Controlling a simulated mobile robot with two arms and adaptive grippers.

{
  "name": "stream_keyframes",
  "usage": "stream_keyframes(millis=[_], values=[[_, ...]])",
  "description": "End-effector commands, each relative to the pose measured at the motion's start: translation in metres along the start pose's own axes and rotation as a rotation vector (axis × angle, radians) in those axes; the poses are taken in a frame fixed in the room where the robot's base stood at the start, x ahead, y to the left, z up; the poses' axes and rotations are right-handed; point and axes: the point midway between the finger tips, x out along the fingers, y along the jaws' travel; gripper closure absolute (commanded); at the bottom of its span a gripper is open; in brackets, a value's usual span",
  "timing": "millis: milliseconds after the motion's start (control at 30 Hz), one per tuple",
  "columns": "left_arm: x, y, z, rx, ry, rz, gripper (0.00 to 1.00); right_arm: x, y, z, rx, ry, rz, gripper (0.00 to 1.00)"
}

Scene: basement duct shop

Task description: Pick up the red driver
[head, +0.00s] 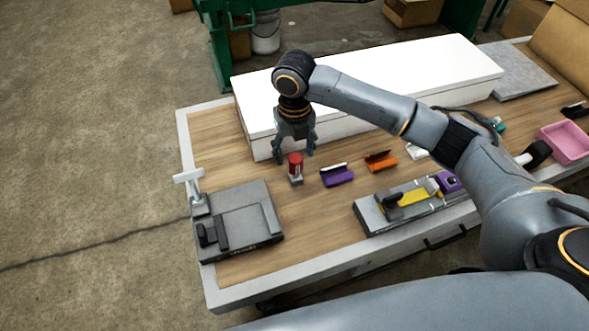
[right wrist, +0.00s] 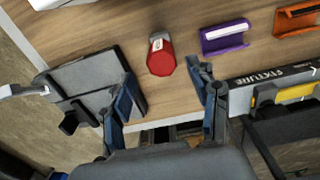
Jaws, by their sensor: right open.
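The red driver (head: 296,167) stands upright on the wooden bench top, with a red upper body and a grey lower part. It also shows in the right wrist view (right wrist: 161,56), seen from above. My right gripper (head: 293,152) is open and points down just behind and above the driver. In the right wrist view its open fingers (right wrist: 160,80) frame the space just below the driver in the picture. Nothing is between the fingers, and I cannot tell whether either one touches the driver. My left gripper is not in view.
A long white box (head: 400,75) lies behind the driver. A purple holder (head: 338,178) and an orange holder (head: 382,163) sit to its right. A grey clamp fixture (head: 245,215) stands front left, another fixture (head: 375,217) front right. A pink bin (head: 568,143) is far right.

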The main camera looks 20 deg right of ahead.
Motion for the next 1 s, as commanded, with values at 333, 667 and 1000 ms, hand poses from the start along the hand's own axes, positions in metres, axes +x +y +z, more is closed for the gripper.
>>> stream_keyframes(millis=[333, 667, 1000], values=[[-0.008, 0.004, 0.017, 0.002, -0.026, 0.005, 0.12, 0.040, 0.001, 0.000, 0.000, -0.001, 0.002, 0.40], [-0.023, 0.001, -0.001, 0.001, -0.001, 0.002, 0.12, 0.083, -0.003, 0.002, 0.002, 0.000, 0.001, 0.40], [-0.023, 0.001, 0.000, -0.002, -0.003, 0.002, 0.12, 0.092, -0.004, 0.003, 0.000, -0.003, 0.001, 0.42]])
